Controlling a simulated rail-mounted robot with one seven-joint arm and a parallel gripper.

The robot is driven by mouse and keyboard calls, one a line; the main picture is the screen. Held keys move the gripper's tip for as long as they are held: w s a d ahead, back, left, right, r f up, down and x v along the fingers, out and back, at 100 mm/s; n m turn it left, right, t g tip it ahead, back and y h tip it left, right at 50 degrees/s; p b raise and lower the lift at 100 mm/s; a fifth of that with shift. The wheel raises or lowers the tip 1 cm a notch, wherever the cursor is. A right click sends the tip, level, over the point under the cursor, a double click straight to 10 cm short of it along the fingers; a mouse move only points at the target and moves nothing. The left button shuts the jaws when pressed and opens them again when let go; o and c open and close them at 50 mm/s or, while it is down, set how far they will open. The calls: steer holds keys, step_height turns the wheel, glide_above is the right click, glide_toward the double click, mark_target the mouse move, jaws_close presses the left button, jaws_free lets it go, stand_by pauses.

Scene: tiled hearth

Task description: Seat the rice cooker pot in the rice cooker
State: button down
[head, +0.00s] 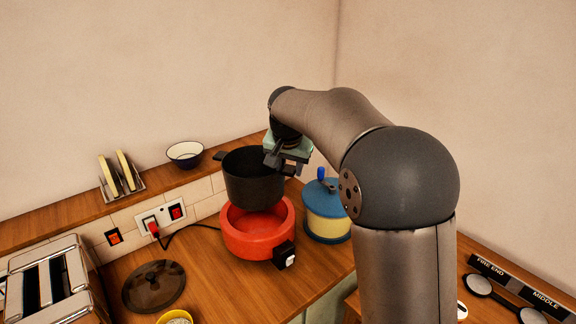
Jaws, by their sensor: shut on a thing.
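The rice cooker pot (253,186) is dark and deep, with small side handles. It is upright, above the red rice cooker (260,235), and its lower part overlaps the cooker's opening in the head view. I cannot tell how far its base is inside. The cooker stands on the wooden counter with a dark switch box on its front right. My gripper (275,163) is shut on the pot at its right rim or handle. The exact contact is partly hidden by the gripper itself.
A blue and cream pot with a lid (325,211) stands close right of the cooker. A dark round lid (154,286) lies at left, near a toaster (52,283). A bowl (185,154) and toast rack (121,178) sit on the ledge. A cord runs to the socket (161,216).

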step_height(320, 180, down, 6)
steer(key=b, duration=0.4)
stand_by(0.4)
step_height(320, 180, down, 6)
steer(key=b, duration=0.5)
stand_by(0.8)
steer(key=shift+f+b, duration=1.25)
steer(key=shift+f, duration=0.4)
stand_by(0.8)
stand_by(0.5)
steer(key=c, duration=0.8)
jaws_free()
steer(key=shift+o, duration=0.2)
steer(key=v, duration=1.7)
steer(key=shift+r, duration=0.25)
